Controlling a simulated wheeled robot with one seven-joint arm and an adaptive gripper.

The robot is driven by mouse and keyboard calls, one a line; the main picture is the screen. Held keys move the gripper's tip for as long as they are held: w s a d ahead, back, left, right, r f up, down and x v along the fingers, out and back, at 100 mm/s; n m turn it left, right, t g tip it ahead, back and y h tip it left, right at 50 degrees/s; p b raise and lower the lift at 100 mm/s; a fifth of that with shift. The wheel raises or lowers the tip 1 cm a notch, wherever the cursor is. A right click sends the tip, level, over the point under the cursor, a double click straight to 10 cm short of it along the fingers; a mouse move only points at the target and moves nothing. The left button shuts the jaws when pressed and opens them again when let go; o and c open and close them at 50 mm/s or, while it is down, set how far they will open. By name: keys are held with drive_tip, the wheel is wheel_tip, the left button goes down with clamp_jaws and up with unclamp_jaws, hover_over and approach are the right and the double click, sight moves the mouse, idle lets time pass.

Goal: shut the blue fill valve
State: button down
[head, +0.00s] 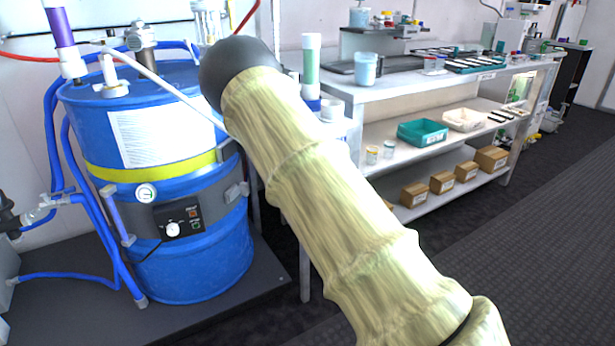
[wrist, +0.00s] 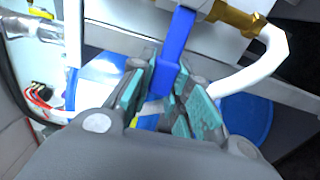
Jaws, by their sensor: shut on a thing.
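In the wrist view, the blue fill valve's handle (wrist: 182,38) is a flat blue bar that runs down from the top centre. My gripper (wrist: 167,80) has teal-padded fingers on either side of its lower part and is shut on it. A brass fitting (wrist: 238,18) and a bent white pipe (wrist: 272,52) sit just right of the handle's upper end. The valve's body is largely out of frame. In the head view my arm hides the gripper, and I cannot make out the valve there.
A large blue drum (head: 195,268) with a yellow band stands on a dark platform at left, with blue hoses around it. A white bench (head: 420,85) with shelves holds trays, cups and boxes at right. The dark floor (head: 530,230) at right is clear.

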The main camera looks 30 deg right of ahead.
drive_tip(key=shift+s+d+f, duration=0.1)
drive_tip(key=c, duration=1.3)
unclamp_jaws()
drive_tip(key=shift+d, duration=0.1)
drive_tip(key=shift+a, duration=0.2)
drive_tip(key=s, duration=1.2)
drive_tip(key=shift+d, duration=0.1)
